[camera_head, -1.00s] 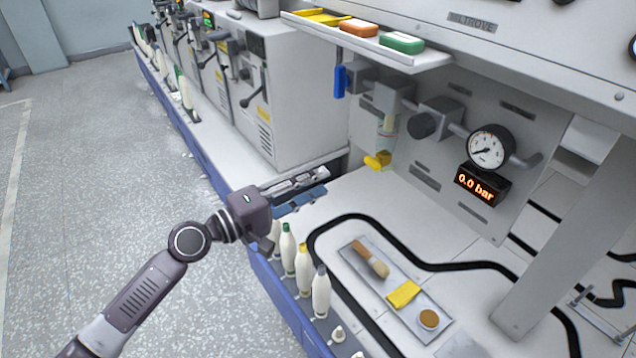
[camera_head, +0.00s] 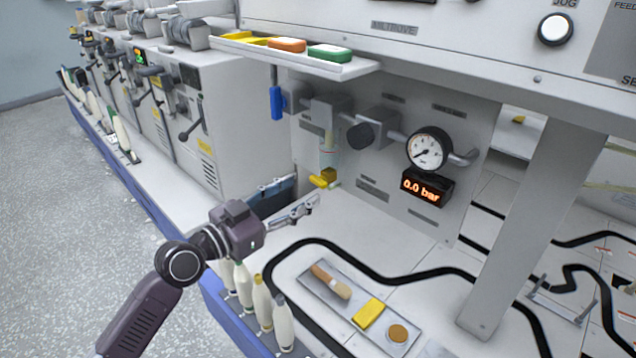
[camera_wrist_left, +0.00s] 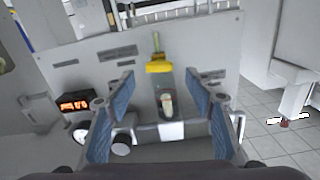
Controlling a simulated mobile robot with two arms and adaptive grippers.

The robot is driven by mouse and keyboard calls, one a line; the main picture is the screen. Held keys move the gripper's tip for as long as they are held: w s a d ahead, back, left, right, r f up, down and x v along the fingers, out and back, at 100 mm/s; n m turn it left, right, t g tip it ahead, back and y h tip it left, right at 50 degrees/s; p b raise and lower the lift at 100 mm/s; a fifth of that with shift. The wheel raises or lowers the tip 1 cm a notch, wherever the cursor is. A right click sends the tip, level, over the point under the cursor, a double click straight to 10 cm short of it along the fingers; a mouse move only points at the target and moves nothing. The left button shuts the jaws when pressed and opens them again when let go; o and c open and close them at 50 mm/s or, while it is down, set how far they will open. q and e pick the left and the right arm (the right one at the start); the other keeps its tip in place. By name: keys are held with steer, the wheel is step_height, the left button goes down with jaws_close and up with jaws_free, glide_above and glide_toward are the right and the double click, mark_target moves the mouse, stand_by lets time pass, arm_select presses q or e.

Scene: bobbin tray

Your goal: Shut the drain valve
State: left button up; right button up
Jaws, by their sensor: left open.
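The yellow drain valve (camera_head: 322,181) sits under the clear bowl (camera_head: 329,152) on the grey panel. In the left wrist view the yellow valve (camera_wrist_left: 158,67) shows between and beyond the fingers, with the bowl (camera_wrist_left: 167,104) beside it; this view looks turned over. My left gripper (camera_head: 306,188) is open, with its blue-padded fingers pointing at the valve from the left. The fingers look empty and close to the valve; the exact gap is hard to tell. Whether the valve is open or shut is unclear. My right gripper is not in view.
A blue lever (camera_head: 277,103) hangs left of the bowl. A gauge (camera_head: 429,150) and a display reading 0.0 bar (camera_head: 427,187) are at right. A shelf (camera_head: 350,70) with coloured blocks overhangs. Bobbins (camera_head: 262,301) and a tool tray (camera_head: 352,308) are below.

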mark_target(315, 183)
arm_select(q)
steer(key=x, duration=0.6)
steer(key=shift+w+d+f, duration=0.1)
steer(key=shift+w+d, duration=0.15)
steer(key=shift+d, duration=0.05)
steer(key=c, duration=1.2)
steer(key=shift+o, duration=0.2)
steer(key=shift+n, duration=0.8)
steer(key=o, duration=1.2)
steer(key=shift+c, duration=0.2)
